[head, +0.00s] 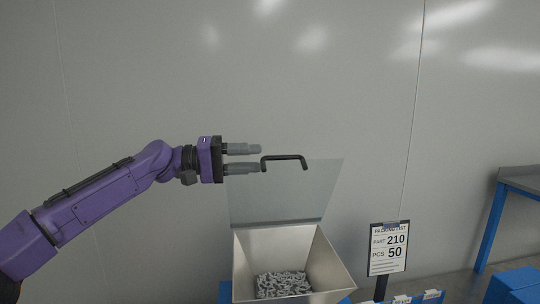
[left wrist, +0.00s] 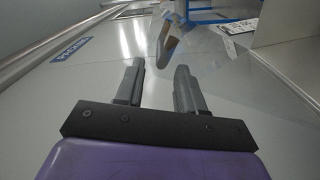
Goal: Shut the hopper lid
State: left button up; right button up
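The hopper (head: 328,262) stands below, open at the top, with grey metal parts (head: 283,284) inside. Its see-through lid (head: 285,195) stands raised at the back, above the opening. A black bar handle (head: 285,158) is at the lid's top edge. My left gripper (head: 261,158) is open, its two fingers apart and pointing right, with the tips close to the handle's left end. In the left wrist view the open fingers (left wrist: 160,70) have an empty gap, and a dark bar, likely the handle, lies just beyond the tips. I cannot tell whether they touch. My right gripper is not in view.
A packing list sign (head: 388,249) stands right of the hopper, reading part 210, pcs 50. Blue bins (head: 425,297) are at the bottom right, and a blue-legged table (head: 492,225) is at the far right. A plain grey wall (head: 150,80) fills the back.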

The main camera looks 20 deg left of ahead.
aim_at(270, 158)
pick_arm(q)
jog(key=p+x, duration=0.1)
jog(key=x, duration=0.4)
jog(key=shift+w, duration=0.1)
jog(key=shift+c, duration=0.3)
